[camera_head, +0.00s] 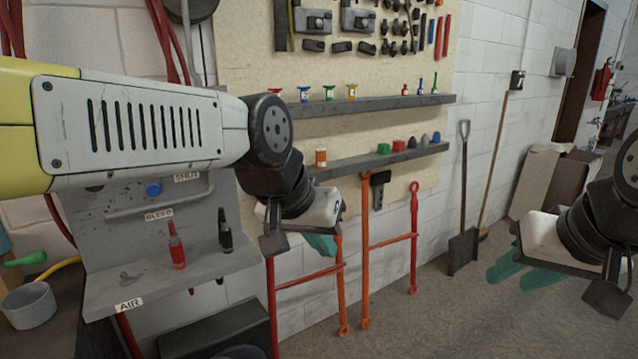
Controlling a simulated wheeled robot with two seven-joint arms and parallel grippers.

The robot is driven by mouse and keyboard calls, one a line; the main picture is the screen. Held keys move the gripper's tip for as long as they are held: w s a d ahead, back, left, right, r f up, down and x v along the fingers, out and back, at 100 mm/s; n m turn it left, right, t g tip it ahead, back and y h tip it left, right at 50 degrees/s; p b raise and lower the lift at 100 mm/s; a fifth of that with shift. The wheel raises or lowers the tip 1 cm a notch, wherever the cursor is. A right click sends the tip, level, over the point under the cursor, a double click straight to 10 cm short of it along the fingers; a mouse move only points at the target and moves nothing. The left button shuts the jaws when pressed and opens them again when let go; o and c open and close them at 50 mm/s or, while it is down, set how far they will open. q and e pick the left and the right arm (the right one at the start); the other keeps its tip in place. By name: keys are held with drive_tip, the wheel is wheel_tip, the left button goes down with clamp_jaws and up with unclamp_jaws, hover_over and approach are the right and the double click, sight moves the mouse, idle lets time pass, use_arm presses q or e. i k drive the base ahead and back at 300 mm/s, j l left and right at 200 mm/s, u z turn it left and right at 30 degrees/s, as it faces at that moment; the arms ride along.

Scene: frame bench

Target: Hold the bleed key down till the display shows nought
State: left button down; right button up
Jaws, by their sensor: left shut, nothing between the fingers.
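A grey panel (105,240) on the left bears the labels SHUT, BLEED (158,214) and AIR. A blue knob (153,189) sits above the BLEED label; a red-handled part (176,247) and a black-handled part (225,235) stand on its sloping shelf. I cannot tell which is the bleed key. No display shows; my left arm covers the panel's upper part. My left gripper (322,246) is shut and empty, right of the panel and apart from it. My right gripper (506,280) is at the far right, its teal fingers apart and empty.
A pegboard (240,50) with tools and two shelves (385,103) of small coloured items is behind. Red and orange frames (365,280) lean on the wall near my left gripper. A grey pot (30,305) is lower left. A shovel (463,200) leans further right.

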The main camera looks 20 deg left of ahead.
sight(154, 189)
drive_tip(key=u, duration=1.75)
drive_tip(key=l+u, duration=0.3)
drive_tip(key=l, duration=0.2)
drive_tip(key=l+u, duration=0.25)
drive_tip(key=l, duration=0.25)
drive_tip(key=k, duration=0.05)
